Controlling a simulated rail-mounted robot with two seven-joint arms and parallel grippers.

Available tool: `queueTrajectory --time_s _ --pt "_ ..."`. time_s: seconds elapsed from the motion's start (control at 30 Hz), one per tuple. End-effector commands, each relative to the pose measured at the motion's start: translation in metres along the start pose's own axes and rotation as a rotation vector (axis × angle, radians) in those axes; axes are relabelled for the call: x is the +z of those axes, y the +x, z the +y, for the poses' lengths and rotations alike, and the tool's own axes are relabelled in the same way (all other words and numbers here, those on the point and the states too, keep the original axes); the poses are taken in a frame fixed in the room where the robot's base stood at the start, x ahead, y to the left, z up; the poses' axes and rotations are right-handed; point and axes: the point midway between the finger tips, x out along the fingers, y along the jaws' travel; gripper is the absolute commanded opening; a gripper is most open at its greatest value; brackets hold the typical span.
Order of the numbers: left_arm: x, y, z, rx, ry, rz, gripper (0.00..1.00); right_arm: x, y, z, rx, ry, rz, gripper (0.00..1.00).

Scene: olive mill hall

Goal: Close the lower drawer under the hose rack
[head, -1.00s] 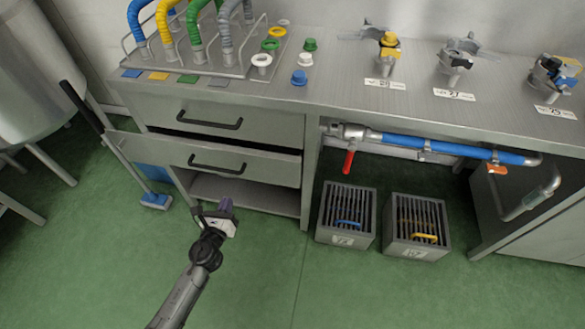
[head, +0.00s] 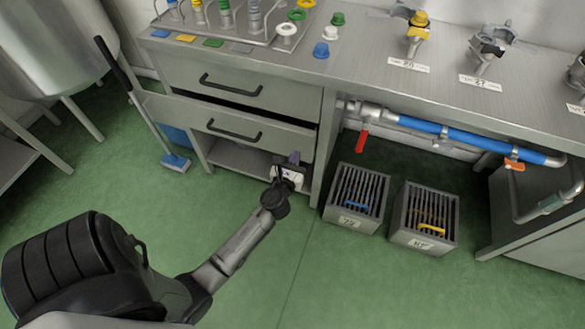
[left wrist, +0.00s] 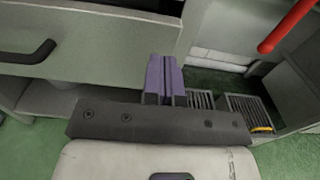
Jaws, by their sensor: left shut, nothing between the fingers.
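The lower drawer (head: 205,122) sits under the hose rack (head: 240,40) and stands out from the cabinet, with a dark gap above its front. Its black handle (head: 234,131) is on the front panel; the handle also shows in the left wrist view (left wrist: 28,53). The upper drawer (head: 190,78) above it looks flush. My left gripper (head: 293,159) is shut and empty, low in front of the right end of the lower drawer. In the left wrist view, its purple fingers (left wrist: 164,78) are together, near the drawer's lower right corner; contact cannot be told. My right gripper is not in view.
Two slatted grey crates (head: 355,200) (head: 424,216) stand on the floor to the right. A blue pipe with a red lever (head: 362,142) runs under the bench. A broom (head: 174,162) leans at the drawer's left. The green floor in front is clear.

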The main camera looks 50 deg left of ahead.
Motion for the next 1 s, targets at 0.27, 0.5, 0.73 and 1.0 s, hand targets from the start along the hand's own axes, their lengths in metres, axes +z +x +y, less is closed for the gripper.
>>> queueTrajectory --time_s 0.27,0.5,0.73,1.0 --pt "-0.002 0.047 0.000 0.000 0.000 -0.002 0.00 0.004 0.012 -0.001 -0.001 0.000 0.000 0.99" --pt "-0.001 0.069 0.000 0.000 -0.001 -0.001 0.00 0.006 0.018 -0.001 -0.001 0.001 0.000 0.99" --pt "0.000 0.074 0.000 0.000 -0.001 0.001 0.00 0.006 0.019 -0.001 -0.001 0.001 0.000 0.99" --pt "0.000 0.075 0.000 0.000 -0.001 0.000 0.00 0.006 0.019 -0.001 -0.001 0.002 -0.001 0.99"
